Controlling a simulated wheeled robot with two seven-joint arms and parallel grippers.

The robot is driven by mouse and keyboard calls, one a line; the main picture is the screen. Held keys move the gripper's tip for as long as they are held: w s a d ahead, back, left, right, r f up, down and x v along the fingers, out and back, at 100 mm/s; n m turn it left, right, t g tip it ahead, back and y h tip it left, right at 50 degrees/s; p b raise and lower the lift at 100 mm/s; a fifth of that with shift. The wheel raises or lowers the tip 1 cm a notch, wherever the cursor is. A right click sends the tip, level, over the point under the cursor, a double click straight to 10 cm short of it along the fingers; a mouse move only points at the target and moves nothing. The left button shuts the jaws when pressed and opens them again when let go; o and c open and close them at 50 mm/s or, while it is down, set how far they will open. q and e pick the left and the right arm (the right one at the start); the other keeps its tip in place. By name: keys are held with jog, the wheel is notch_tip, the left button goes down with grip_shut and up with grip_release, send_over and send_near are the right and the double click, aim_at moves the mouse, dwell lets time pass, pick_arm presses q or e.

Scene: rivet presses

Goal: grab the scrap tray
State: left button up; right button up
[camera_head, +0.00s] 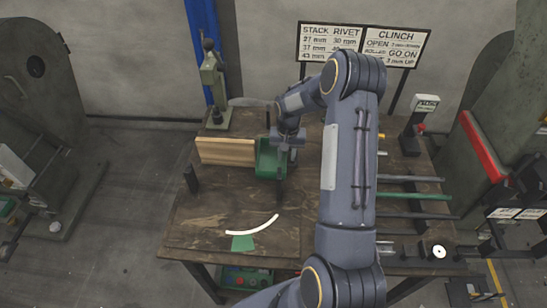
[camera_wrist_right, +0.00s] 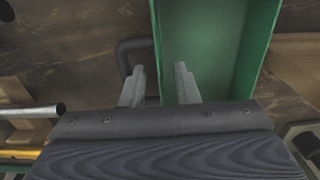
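The scrap tray (camera_head: 268,159) is a green open tray on the wooden workbench, right of a pale wooden board. In the right wrist view the tray (camera_wrist_right: 222,50) shows its inside and a dark looped handle (camera_wrist_right: 124,58) at its left side. My right gripper (camera_head: 286,147) is at the tray's right edge. In the wrist view its fingers (camera_wrist_right: 160,74) are apart, one over the handle and one over the tray's inside, with the tray's near side wall between them. Whether they touch it I cannot tell. My left gripper is not in view.
The wooden board (camera_head: 226,151) stands left of the tray. A green press (camera_head: 214,90) stands at the bench's back left. A curved white strip (camera_head: 253,227) and green patch (camera_head: 243,243) lie in front. Several rods (camera_head: 415,196) lie at right. The bench's front left is mostly clear.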

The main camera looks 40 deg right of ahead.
jog(key=shift+f, duration=0.3)
grip_shut()
jog(key=shift+r, duration=0.1)
